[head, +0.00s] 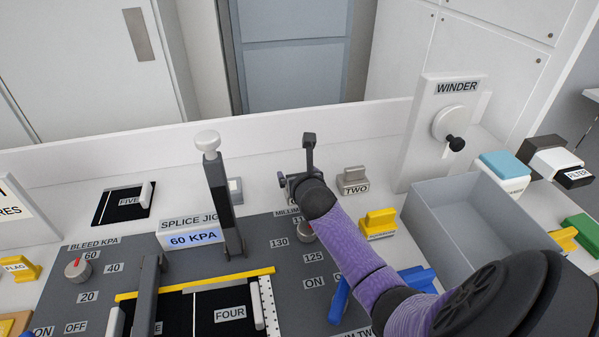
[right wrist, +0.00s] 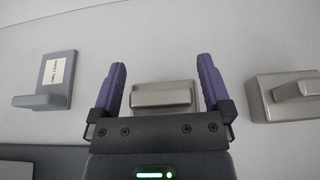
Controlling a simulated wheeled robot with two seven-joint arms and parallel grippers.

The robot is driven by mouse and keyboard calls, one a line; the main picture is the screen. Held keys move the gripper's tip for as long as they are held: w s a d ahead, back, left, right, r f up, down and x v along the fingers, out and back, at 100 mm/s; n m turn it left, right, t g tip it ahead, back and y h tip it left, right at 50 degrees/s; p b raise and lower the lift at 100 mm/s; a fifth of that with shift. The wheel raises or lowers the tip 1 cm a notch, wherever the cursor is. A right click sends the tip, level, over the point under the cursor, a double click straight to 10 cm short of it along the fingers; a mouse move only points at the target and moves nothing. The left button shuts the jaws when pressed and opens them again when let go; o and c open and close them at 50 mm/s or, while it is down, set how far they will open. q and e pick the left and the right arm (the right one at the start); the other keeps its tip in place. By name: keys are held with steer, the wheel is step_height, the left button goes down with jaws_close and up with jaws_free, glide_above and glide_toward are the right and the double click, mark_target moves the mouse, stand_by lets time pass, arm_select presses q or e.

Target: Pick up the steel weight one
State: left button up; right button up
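In the right wrist view a steel weight (right wrist: 163,98), a flat metal block with a raised bar handle, sits between the two purple fingers of my right gripper (right wrist: 162,70). The fingers are apart, one on each side of the handle, with visible gaps. No label shows on this weight. In the head view my right gripper (head: 296,181) is over the back shelf, left of the steel weight marked TWO (head: 354,181), and hides the weight under it. Another steel weight (right wrist: 288,94) shows at the right of the wrist view. My left gripper is not in view.
A grey labelled holder (right wrist: 58,78) lies left of the weight. The splice jig's upright lever (head: 220,195) stands left of my right gripper. A yellow block (head: 379,224), a grey bin (head: 480,225) and the winder panel (head: 432,125) are to the right.

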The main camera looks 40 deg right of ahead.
jaws_close()
stand_by(0.3)
